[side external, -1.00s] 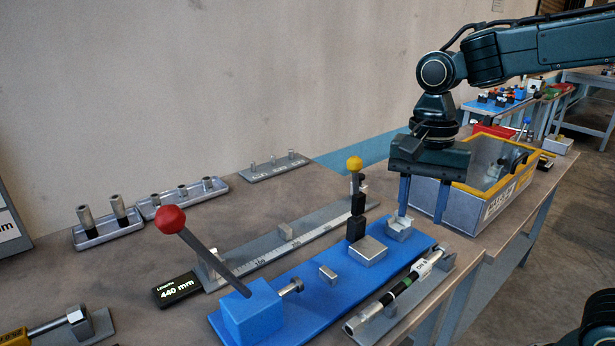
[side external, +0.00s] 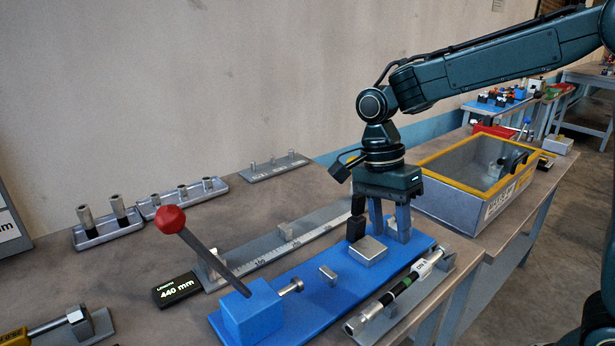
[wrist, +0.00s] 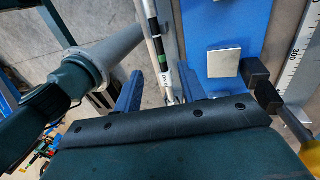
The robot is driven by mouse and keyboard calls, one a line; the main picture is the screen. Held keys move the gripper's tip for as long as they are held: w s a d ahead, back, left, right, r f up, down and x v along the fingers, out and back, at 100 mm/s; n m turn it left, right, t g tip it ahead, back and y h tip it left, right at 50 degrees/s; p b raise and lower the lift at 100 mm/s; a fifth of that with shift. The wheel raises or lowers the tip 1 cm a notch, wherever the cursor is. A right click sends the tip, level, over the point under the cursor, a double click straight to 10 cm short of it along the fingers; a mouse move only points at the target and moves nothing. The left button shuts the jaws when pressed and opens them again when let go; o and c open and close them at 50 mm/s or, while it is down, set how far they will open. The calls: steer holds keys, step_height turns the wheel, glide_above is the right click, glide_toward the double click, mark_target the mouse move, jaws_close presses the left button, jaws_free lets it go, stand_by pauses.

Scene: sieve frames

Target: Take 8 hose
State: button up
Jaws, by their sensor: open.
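A hose (side external: 402,289) with a black body, a green band, a white label and metal end fittings lies in a grey cradle at the front right of the blue fixture. It also shows in the wrist view (wrist: 155,42), where its labelled end appears between my two blue fingers. My gripper (side external: 390,230) is open and empty, pointing down over the right end of the blue fixture (side external: 309,302). The wrist view shows its spread fingers (wrist: 160,88) too. In the side view the fingers look behind the hose, not touching it; their exact height is unclear.
A black block (side external: 356,226) stands close left of my fingers. A red-knobbed lever (side external: 172,219), a ruler rail (side external: 281,246) and a 440 mm display (side external: 179,289) are further left. A yellow-rimmed bin (side external: 450,205) stands right. Trays of fittings (side external: 109,232) line the wall side.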

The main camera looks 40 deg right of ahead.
glide_above(396, 287)
steer(key=w, duration=0.2)
step_height(396, 287, down, 7)
steer(key=shift+s+r, duration=0.15)
steer(key=shift+s, duration=0.05)
steer(key=shift+x, duration=2.6)
steer(key=shift+s, duration=0.1)
steer(key=shift+c, duration=0.2)
jaws_close()
